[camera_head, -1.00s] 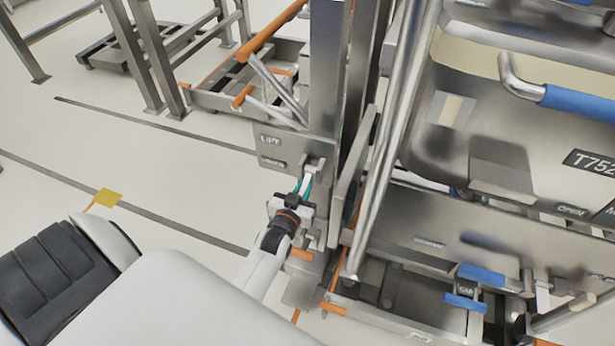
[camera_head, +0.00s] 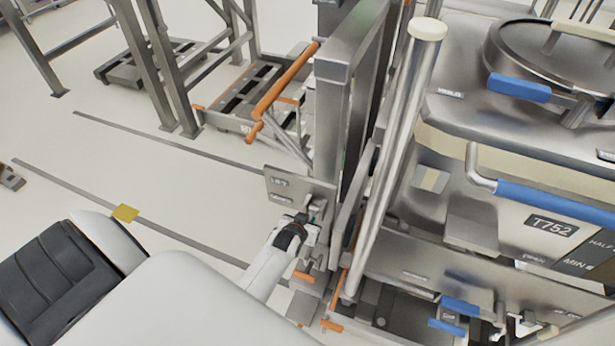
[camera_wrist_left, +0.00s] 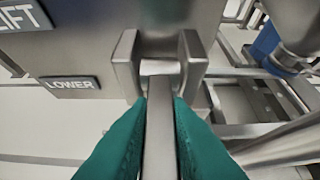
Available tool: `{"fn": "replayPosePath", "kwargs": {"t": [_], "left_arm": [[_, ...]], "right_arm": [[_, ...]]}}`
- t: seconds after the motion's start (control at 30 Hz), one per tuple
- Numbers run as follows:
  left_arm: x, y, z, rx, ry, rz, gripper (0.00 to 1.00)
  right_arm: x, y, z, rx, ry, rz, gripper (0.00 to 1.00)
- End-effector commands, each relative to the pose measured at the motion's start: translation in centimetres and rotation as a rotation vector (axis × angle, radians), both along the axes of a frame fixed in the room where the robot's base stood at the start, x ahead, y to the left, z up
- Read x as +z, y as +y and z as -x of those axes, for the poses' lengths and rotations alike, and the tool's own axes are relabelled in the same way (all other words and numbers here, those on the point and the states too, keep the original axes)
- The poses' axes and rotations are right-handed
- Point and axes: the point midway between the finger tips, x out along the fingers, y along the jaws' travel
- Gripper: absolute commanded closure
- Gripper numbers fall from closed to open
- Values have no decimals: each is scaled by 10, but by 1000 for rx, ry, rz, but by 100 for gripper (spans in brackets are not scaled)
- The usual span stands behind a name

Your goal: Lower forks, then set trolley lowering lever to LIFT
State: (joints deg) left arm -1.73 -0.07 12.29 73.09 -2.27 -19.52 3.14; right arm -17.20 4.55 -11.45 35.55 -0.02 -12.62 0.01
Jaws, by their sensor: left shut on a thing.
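The trolley lowering lever (camera_wrist_left: 160,120) is a grey metal bar in a U-shaped bracket (camera_wrist_left: 126,65). My left gripper (camera_wrist_left: 160,125) has its green fingers shut on the lever from both sides. In the head view my left gripper (camera_head: 308,218) is at the lever beside the steel mast, and its fingertips are mostly hidden. A LOWER label (camera_wrist_left: 70,84) and a LIFT label (camera_wrist_left: 22,18) sit on the plate left of the bracket. The plate (camera_head: 285,188) also shows in the head view. The forks cannot be made out clearly. My right gripper is not in view.
The trolley mast (camera_head: 328,120) rises just beyond the gripper. A steel bin (camera_head: 470,205) with blue handles (camera_head: 555,205) stands on the right. Another trolley with orange handles (camera_head: 285,80) stands behind. The floor at left is open, with a yellow marker (camera_head: 125,213).

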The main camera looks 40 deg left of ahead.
Motion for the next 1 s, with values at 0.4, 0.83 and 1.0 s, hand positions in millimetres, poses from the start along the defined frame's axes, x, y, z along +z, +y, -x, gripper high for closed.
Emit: {"fn": "replayPosePath", "kwargs": {"t": [0.4,0.83,1.0], "left_arm": [[7,-3,3,-3,249,61,100],[6,-3,3,-2,302,75,100],[6,-3,3,-2,302,75,100]], "right_arm": [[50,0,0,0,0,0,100],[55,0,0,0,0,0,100],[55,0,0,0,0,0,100]]}}
